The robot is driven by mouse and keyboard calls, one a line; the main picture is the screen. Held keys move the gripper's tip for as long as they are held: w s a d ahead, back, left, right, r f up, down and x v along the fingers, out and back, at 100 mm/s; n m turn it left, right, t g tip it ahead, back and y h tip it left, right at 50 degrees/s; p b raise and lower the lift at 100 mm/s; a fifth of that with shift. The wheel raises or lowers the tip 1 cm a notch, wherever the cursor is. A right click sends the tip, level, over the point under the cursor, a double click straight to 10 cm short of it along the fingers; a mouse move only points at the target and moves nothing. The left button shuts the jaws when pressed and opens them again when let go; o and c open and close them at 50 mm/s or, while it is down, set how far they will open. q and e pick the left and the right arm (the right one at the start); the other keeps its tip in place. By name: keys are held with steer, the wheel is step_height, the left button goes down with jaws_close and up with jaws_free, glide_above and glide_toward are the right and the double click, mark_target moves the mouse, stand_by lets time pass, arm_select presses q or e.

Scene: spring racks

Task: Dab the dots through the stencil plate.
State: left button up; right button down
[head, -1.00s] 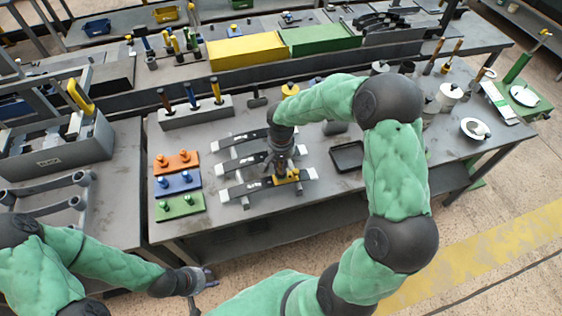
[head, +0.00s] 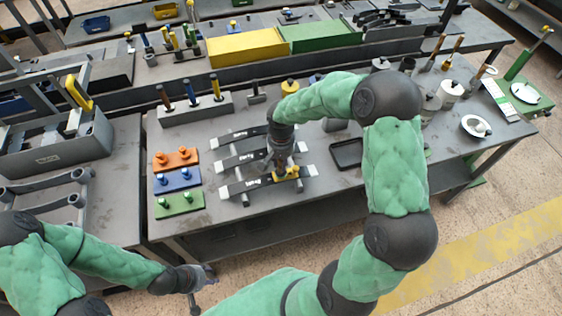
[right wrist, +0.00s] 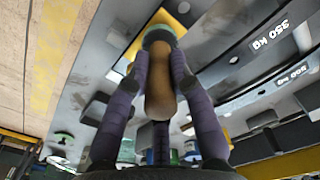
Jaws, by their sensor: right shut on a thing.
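Three dark leaf springs with white end blocks lie across the bench; the front spring (head: 245,184) has the small yellow stencil plate (head: 293,174) near its right end. My right gripper (head: 283,168) points down over that plate.
Orange (head: 176,158), blue (head: 178,180) and green (head: 180,204) peg plates stand left of the springs. A grey block (head: 195,108) with three handled tools is behind. A black tray (head: 346,154) lies right. Pots (head: 450,90) and a white dish (head: 475,127) are further right.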

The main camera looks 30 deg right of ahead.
steer(key=shift+f+b, duration=0.45)
stand_by(1.7)
steer(key=shift+r, duration=0.1)
steer(key=shift+r+p, duration=2.15)
steer(key=shift+r, duration=1.35)
steer(key=shift+f, duration=0.1)
